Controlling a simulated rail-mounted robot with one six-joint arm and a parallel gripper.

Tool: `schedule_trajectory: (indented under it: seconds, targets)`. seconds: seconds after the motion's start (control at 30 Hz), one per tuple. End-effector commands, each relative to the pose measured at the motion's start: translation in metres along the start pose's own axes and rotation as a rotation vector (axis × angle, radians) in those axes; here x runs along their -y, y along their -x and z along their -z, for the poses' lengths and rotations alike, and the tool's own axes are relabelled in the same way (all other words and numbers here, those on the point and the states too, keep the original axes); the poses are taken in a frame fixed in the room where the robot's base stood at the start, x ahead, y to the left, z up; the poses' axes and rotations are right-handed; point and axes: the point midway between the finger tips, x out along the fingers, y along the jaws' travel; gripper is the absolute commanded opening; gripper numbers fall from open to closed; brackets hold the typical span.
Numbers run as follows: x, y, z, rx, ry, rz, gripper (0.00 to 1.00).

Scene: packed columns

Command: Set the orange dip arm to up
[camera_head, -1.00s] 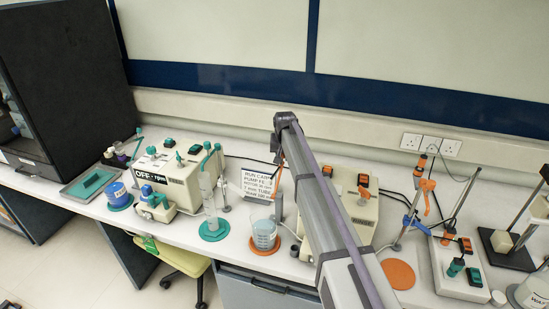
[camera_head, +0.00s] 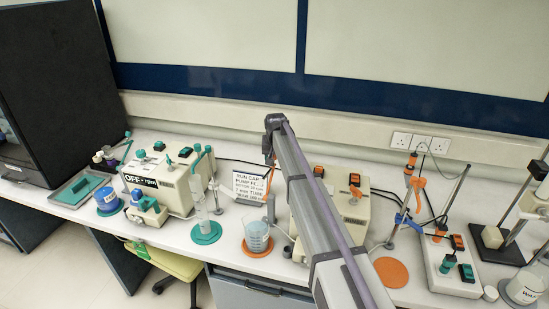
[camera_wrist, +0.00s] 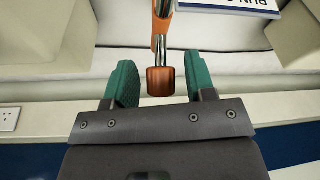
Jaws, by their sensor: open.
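The orange dip arm (camera_wrist: 159,35) is a slim bar with a block-shaped orange end knob (camera_wrist: 160,82). In the wrist view the knob sits between the two teal fingers of my gripper (camera_wrist: 160,70), with a gap on each side. My gripper is open and not closed on it. In the head view the dip arm (camera_head: 270,162) shows as a thin orange piece, steeply raised below the end of my arm. My fingers cannot be made out there. A beaker (camera_head: 257,230) with bluish liquid stands on an orange mat (camera_head: 249,252) below.
A white printed sign (camera_head: 248,187) stands behind the beaker. A cream pump box (camera_head: 338,212) with orange switches lies right of it, partly behind my arm. A tall cylinder (camera_head: 200,208) and a teal-switched box (camera_head: 165,178) stand left.

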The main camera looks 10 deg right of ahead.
Motion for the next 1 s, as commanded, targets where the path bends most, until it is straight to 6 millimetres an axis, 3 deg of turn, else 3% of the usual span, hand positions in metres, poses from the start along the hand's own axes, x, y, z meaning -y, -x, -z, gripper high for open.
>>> schedule_trajectory:
  seconds: [0.13,0.27,0.63,1.0]
  targets:
    - [0.000,0.003,0.000,0.000,0.000,0.000,0.50]
    - [0.000,0.020,0.001,0.000,0.000,0.000,0.50]
    - [0.000,0.105,0.002,0.000,0.000,0.000,0.50]
    - [0.000,0.108,0.000,0.000,0.000,0.000,0.50]
